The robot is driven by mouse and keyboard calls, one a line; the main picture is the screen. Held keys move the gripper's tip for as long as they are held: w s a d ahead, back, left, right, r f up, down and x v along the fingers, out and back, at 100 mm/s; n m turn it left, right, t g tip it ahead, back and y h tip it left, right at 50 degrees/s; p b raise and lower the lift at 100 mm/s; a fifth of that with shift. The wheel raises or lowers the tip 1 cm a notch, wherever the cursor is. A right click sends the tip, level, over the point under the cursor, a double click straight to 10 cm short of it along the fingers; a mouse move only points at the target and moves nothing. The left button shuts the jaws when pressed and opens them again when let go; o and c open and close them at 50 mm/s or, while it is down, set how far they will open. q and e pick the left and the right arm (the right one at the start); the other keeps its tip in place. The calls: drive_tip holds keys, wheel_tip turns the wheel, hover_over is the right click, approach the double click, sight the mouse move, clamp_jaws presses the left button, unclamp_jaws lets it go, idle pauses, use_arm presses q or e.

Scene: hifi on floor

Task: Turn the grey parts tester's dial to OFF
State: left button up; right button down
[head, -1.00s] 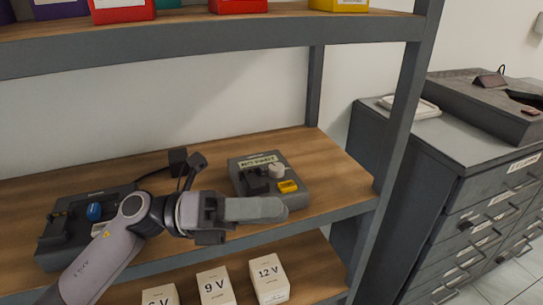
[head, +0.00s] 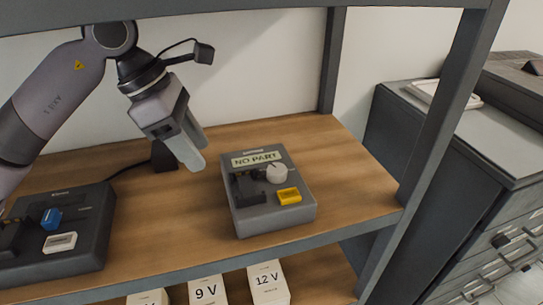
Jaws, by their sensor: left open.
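The grey parts tester (head: 262,217) stands on the middle wooden shelf. Its display (head: 256,159) reads "NO PART". A round white dial (head: 277,173) with a mark on top sits below the display at the right; the setting it points to is too small to read. A yellow block (head: 289,196) sits in front of the dial, and a dark cradle (head: 249,188) is to its left. My left gripper (head: 197,158) is open and empty, pointing down above the shelf, to the left of the tester and apart from it. My right gripper is not in view.
A darker device (head: 85,247) with a blue knob (head: 51,218) and a white button (head: 60,242) is at the left. A black plug-like block (head: 164,156) with a cable stands behind. Boxes, one marked 12 V (head: 268,284), are on the shelf below. A shelf post (head: 437,125) rises at the right.

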use_arm(q)
drive_tip(key=p, duration=0.2)
hover_over(275, 169)
drive_tip(key=a, duration=0.3)
drive_tip(key=shift+s+d+r, duration=0.1)
drive_tip(key=shift+s+r, duration=0.05)
drive_tip(key=x, duration=0.4)
drive_tip(key=shift+d+r, duration=0.1)
drive_tip(key=shift+d+f+p, duration=0.25)
drive_tip(key=shift+f+p, duration=0.05)
drive_tip(key=shift+f, duration=0.4)
drive_tip(key=c, duration=0.8)
